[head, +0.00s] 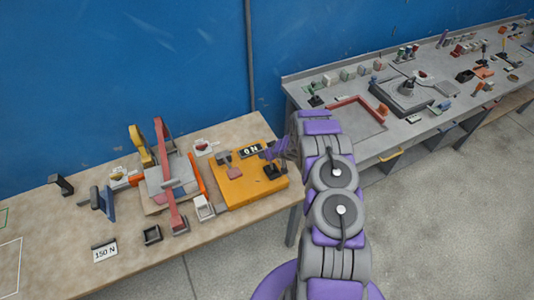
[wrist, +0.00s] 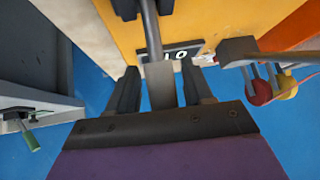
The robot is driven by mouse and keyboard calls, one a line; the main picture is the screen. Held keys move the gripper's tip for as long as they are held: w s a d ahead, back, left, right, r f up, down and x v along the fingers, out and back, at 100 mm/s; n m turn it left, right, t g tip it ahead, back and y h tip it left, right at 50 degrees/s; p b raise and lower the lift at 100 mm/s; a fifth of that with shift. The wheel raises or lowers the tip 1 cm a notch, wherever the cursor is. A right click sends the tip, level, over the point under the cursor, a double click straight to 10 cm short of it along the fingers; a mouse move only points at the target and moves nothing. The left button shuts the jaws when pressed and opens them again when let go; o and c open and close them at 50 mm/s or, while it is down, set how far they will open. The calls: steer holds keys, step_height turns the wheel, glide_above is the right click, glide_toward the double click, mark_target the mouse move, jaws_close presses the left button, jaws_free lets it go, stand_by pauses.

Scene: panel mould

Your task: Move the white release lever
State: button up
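I cannot tell for sure whether this bar is the white release lever. In the head view my gripper (head: 277,151) is over the right rear of the orange block (head: 238,191), by a black fixture (head: 274,171), and hides the bar. A small white part (head: 204,208) stands at the block's left front.
A black "0 N" display (head: 251,150) lies behind the fixture. A grey workbench (head: 440,122) with several tools stands right.

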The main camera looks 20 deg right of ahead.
steer(key=shift+s+r, duration=0.15)
steer(key=v, duration=1.7)
steer(key=shift+d+b, duration=0.15)
steer(key=shift+b, duration=0.2)
